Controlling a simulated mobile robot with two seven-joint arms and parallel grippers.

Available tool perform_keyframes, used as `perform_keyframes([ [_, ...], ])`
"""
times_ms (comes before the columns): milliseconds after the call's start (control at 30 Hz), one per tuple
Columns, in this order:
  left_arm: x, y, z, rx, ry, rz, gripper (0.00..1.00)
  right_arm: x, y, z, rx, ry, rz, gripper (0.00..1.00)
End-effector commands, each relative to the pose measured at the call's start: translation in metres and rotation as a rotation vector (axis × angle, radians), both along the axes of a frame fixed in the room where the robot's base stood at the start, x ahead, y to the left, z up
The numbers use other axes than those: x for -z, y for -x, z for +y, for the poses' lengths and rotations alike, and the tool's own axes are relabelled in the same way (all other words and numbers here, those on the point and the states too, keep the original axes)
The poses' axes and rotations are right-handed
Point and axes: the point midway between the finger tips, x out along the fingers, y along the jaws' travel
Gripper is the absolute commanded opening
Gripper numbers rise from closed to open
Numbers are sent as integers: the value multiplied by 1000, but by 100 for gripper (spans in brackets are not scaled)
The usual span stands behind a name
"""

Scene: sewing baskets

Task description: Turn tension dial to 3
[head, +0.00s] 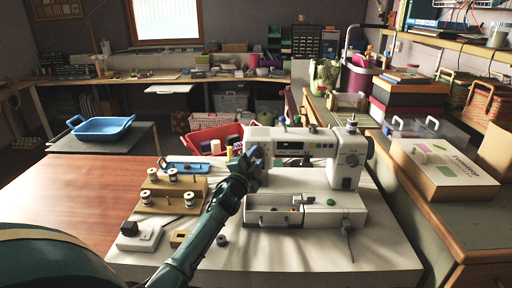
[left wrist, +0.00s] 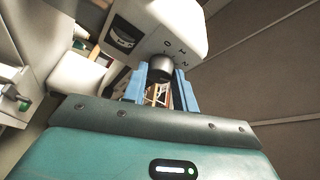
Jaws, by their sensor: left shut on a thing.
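The white sewing machine (head: 308,143) stands on a white table in the head view. My left gripper (head: 252,163) is at the left end of the machine. In the left wrist view its blue fingers (left wrist: 160,84) are shut on the tension dial (left wrist: 160,68), a dark round knob on the machine's white face (left wrist: 178,28). Small dark marks sit on the face around the dial. I cannot tell which mark the dial points at. In the head view the dial is hidden by the gripper. My right gripper is in neither view.
A wooden spool rack (head: 172,194) and a small white box (head: 138,236) stand left of my left forearm. A small dark round item (head: 222,240) lies right of it. A blue tray (head: 101,129) sits at the back left. The table's front right is mostly clear.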

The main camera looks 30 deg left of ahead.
Motion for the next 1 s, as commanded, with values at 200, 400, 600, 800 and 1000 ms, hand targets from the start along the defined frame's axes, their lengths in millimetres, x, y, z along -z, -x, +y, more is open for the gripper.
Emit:
perform_keyframes([
  [200,-7,0,1,0,-150,93,5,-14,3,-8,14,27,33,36],
  [400,-6,0,1,-1,-251,154,5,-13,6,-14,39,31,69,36],
  [600,-5,0,1,-1,-310,189,5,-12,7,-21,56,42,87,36],
  [800,-4,0,0,-2,-333,204,5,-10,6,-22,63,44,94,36],
  [1000,-4,0,0,-2,-336,205,5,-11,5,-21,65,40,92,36],
])
